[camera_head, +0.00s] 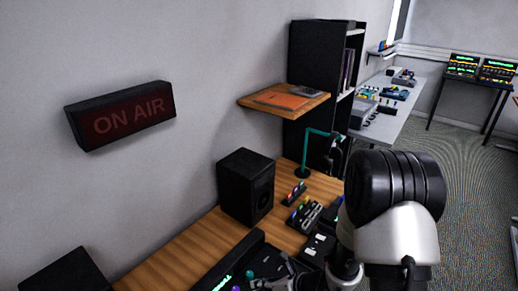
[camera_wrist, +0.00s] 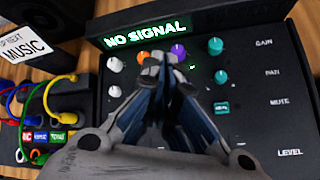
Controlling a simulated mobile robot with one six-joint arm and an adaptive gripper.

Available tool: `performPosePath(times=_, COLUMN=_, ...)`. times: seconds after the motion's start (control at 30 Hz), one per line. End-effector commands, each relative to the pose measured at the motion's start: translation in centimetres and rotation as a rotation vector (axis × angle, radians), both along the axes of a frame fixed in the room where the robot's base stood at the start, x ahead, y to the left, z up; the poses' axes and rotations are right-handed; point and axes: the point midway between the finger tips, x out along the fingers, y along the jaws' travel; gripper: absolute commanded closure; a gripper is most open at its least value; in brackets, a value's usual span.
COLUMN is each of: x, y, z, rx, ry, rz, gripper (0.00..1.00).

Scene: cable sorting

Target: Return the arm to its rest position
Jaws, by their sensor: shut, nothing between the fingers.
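My gripper (camera_wrist: 164,64) is shut and empty in the wrist view. Its fingertips are over the dark control panel (camera_wrist: 262,95), in front of the row of knobs. I cannot tell if they touch it. The panel shows a green NO SIGNAL display (camera_wrist: 145,33), a teal knob (camera_wrist: 215,46), a purple knob (camera_wrist: 179,52) and white knobs. In the head view, my arm reaches down over the wooden desk (camera_head: 180,246), and its black and white joint fills the lower right. The gripper is small and partly cut off at the bottom edge there.
Coloured cables (camera_wrist: 50,95) enter a block left of the panel, beside a MUSIC sign (camera_wrist: 28,48). In the head view, a black speaker (camera_head: 245,186), a teal lamp (camera_head: 307,150) and a wall shelf (camera_head: 284,98) stand near my arm. An ON AIR sign (camera_head: 122,115) hangs left.

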Motion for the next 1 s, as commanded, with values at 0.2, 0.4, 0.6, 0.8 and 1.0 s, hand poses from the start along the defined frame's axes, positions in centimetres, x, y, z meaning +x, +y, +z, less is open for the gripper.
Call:
performPosePath(times=0.2, x=-3.1, y=2.5, z=11.5, rx=-0.125, ry=-0.388, rz=0.518, gripper=1.00)
performPosePath(times=0.4, x=-8.8, y=1.9, z=18.2, rx=-0.324, ry=-0.705, rz=1.001, gripper=1.00)
performPosePath(times=0.6, x=-14.2, y=-1.6, z=22.2, rx=-0.600, ry=-0.947, rz=1.475, gripper=1.00)
performPosePath(times=0.8, x=-18.1, y=-7.3, z=24.9, rx=-0.937, ry=-1.058, rz=1.924, gripper=1.00)
performPosePath(times=1.0, x=-19.9, y=-12.0, z=27.0, rx=-1.202, ry=-1.028, rz=2.220, gripper=1.00)
